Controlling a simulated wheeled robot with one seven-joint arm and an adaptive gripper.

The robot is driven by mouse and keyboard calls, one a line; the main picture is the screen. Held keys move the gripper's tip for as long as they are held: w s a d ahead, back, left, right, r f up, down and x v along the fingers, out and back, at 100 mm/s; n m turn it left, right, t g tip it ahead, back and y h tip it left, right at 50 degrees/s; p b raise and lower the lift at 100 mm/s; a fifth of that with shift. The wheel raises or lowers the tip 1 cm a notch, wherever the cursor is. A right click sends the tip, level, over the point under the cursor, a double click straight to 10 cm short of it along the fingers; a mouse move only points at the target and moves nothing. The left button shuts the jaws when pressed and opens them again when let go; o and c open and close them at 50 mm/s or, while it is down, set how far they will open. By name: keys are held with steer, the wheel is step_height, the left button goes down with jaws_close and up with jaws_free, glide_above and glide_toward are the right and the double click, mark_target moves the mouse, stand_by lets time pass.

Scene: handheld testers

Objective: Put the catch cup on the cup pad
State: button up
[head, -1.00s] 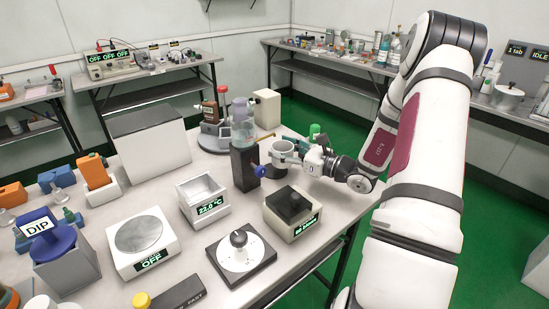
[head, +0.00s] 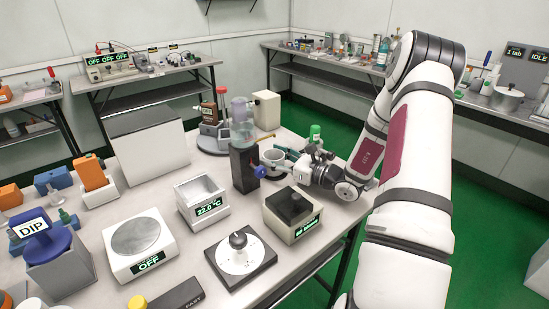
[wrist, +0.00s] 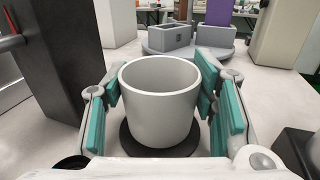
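The catch cup (wrist: 160,108) is a pale grey, open-topped cup. In the wrist view it stands upright on the cup pad (wrist: 160,153), a dark round disc, and appears to rest on it, roughly centred. In the head view the cup (head: 273,158) is beside the black block, and the pad is hard to make out. My gripper (wrist: 163,105) has its teal finger pads on either side of the cup, with narrow gaps showing. It looks open around the cup. In the head view my gripper (head: 292,160) reaches in from the right.
A black block (head: 243,168) with a blue knob (head: 260,172) stands close left of the cup. A grey box with a black top (head: 290,204) is in front.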

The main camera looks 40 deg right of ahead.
steer(key=o, duration=0.4)
